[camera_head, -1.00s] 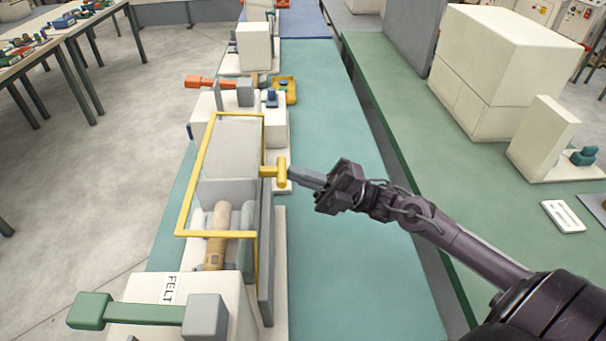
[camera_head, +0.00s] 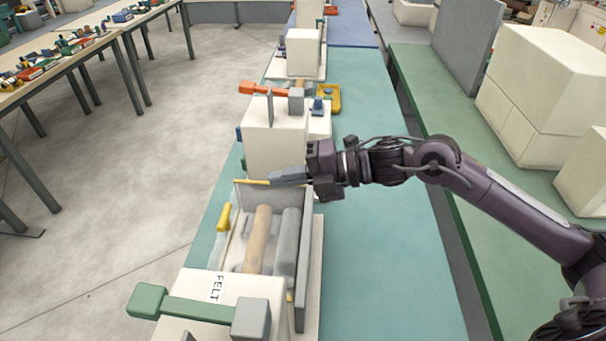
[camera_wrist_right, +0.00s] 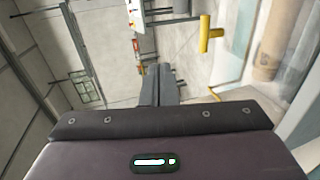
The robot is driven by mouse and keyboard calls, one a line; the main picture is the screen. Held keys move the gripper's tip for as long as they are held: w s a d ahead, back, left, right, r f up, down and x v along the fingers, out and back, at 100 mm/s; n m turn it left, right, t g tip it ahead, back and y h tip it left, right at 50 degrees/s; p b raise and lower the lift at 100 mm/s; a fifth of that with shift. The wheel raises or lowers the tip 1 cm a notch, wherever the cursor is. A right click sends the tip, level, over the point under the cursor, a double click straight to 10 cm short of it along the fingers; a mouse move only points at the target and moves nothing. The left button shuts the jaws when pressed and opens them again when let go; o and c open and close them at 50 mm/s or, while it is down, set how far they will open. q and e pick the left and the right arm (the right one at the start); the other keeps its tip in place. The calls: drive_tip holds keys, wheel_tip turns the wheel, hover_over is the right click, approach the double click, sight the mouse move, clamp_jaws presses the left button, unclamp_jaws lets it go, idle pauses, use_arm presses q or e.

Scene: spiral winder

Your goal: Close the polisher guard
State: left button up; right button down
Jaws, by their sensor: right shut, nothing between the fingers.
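The polisher (camera_head: 313,250) stands on the teal bench, with a tan roller (camera_head: 258,236) and a grey roller beside it. Its guard is a clear panel with a yellow edge (camera_head: 252,182); it appears to lie low over the rollers. The guard's yellow handle (camera_head: 224,217) is at the polisher's left side. The handle also shows in the right wrist view (camera_wrist_right: 207,36). My right gripper (camera_head: 272,178) is shut and empty, above the far end of the polisher beside the yellow edge. I cannot tell if it touches. My left gripper is out of view.
A "FELT" housing (camera_head: 215,290) with a green lever (camera_head: 172,302) stands at the near end. A white block (camera_head: 275,145) with an orange lever (camera_head: 262,89) stands behind the polisher. The teal bench (camera_head: 375,240) is clear to the right.

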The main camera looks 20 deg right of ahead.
drive_tip(key=w+a+f+g+h+p, duration=0.1)
drive_tip(key=w+a+g+h+p, duration=0.1)
drive_tip(key=w+a+h+p, duration=0.3)
drive_tip(key=b, duration=0.3)
hover_over(233, 228)
drive_tip(key=d, duration=0.1)
drive_tip(key=shift+g+h, duration=0.3)
drive_tip(key=shift+g, duration=0.1)
drive_tip(key=f, duration=0.5)
drive_tip(key=shift+s+d+f, duration=0.2)
drive_tip(key=shift+s+f, duration=0.05)
drive_tip(key=shift+f, duration=0.05)
drive_tip(key=shift+b+x, duration=1)
drive_tip(key=shift+x, duration=0.35)
drive_tip(key=shift+s+d+f, duration=0.1)
drive_tip(key=shift+d+f, duration=0.05)
drive_tip(key=shift+f, duration=0.05)
drive_tip(key=shift+f, duration=0.1)
